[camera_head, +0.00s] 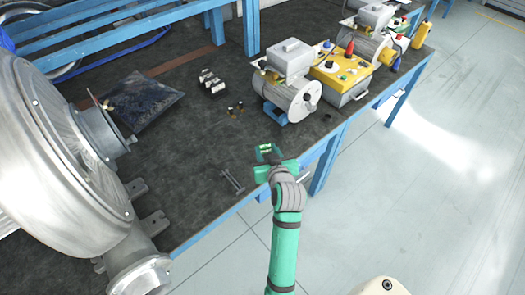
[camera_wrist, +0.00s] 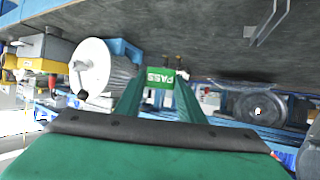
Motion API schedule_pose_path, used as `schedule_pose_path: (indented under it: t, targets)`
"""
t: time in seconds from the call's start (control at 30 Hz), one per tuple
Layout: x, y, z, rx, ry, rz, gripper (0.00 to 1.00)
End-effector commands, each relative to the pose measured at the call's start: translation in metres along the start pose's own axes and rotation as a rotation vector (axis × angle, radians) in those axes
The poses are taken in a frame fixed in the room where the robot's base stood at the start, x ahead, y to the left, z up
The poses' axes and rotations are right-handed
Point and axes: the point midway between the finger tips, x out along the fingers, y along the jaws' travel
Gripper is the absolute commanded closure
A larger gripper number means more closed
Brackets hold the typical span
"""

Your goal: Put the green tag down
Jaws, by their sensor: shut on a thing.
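The green tag (camera_wrist: 160,78) shows in the wrist view, its word PASS upside down. It sits between the two green fingers of my gripper (camera_wrist: 160,92), which is shut on it. In the head view my gripper (camera_head: 268,156) is near the bench's front edge, and the tag (camera_head: 265,148) is a small green patch at its fingertips. The tag appears held above the dark bench top (camera_head: 205,190); the exact height is hard to tell.
A grey motor (camera_head: 290,90) and a yellow control box (camera_head: 340,75) stand beyond my gripper. A small metal bracket (camera_head: 232,181) lies to its left. A large metal blower (camera_head: 60,150) fills the left.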

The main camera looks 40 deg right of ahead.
Motion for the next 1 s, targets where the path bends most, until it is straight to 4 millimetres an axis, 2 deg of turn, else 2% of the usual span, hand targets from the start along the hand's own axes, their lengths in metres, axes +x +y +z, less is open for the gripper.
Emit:
schedule_pose_path:
  t: [0.1, 0.2, 0.4, 0.67, 0.9, 1.0]
  targets:
    - [0.028, 0.003, -0.002, 0.000, 0.000, 0.000, 0.90]
    - [0.049, 0.003, 0.010, -0.002, -0.003, -0.004, 0.90]
    - [0.081, 0.004, 0.023, -0.003, 0.000, -0.006, 0.90]
    - [0.096, 0.005, 0.031, -0.004, 0.000, -0.006, 0.90]
    - [0.110, 0.005, 0.057, -0.003, -0.001, -0.006, 0.90]
    - [0.111, 0.005, 0.058, -0.004, 0.002, -0.005, 0.90]
